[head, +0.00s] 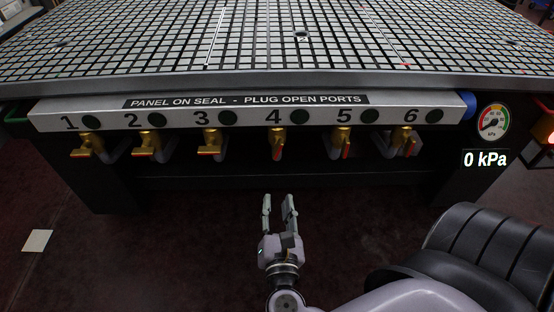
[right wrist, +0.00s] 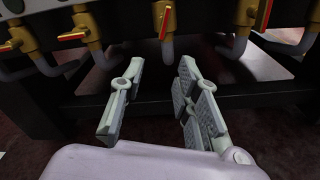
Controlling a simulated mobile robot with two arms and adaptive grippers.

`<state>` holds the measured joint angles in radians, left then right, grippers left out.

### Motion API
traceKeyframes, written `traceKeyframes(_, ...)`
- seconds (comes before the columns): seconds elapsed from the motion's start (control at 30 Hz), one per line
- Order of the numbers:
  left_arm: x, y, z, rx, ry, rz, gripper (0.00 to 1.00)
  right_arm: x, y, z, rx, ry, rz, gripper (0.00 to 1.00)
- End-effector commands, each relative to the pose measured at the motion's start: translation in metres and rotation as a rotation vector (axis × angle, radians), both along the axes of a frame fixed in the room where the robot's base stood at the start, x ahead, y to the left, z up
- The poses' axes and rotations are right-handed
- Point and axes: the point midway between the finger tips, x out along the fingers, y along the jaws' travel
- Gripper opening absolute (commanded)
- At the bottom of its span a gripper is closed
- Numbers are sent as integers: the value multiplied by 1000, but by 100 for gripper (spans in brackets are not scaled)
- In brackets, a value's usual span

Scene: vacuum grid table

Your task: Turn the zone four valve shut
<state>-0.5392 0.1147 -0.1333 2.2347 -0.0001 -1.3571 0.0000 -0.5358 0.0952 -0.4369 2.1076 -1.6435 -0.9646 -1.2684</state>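The zone four valve (head: 278,140) is a brass valve under the number 4 on the panel, with a red-edged handle hanging straight down. It appears to be the centre valve (right wrist: 166,20) in the right wrist view, its handle also pointing down. My right gripper (head: 278,204) is below and in front of it, pointing up toward the panel, fingers apart with nothing between them. In the right wrist view the open fingers (right wrist: 160,70) are apart from the valve, which shows beyond their tips. My left gripper is not in view.
Valves 1 (head: 90,146), 2 (head: 151,144) and 3 (head: 212,143) have handles turned left. Valve 5 (head: 341,138) hangs down and valve 6 (head: 404,140) hangs slightly tilted. The grid table (head: 300,82) overhangs above. The gauge display (head: 486,158) reads 0 kPa.

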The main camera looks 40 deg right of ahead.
Motion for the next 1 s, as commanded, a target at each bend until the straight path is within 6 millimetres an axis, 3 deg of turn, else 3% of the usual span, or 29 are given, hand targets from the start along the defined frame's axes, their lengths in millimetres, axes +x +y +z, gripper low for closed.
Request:
traceKeyframes(0.07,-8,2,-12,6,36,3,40,-4,-4,11,-28,-25,-6,30)
traceKeyframes(0.27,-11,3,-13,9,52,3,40,8,-13,21,-45,-40,-10,30)
traceKeyframes(0.8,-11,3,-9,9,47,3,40,105,-72,20,-44,-38,-11,30)
traceKeyframes(1.0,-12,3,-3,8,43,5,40,131,-88,19,-42,-36,-10,30)
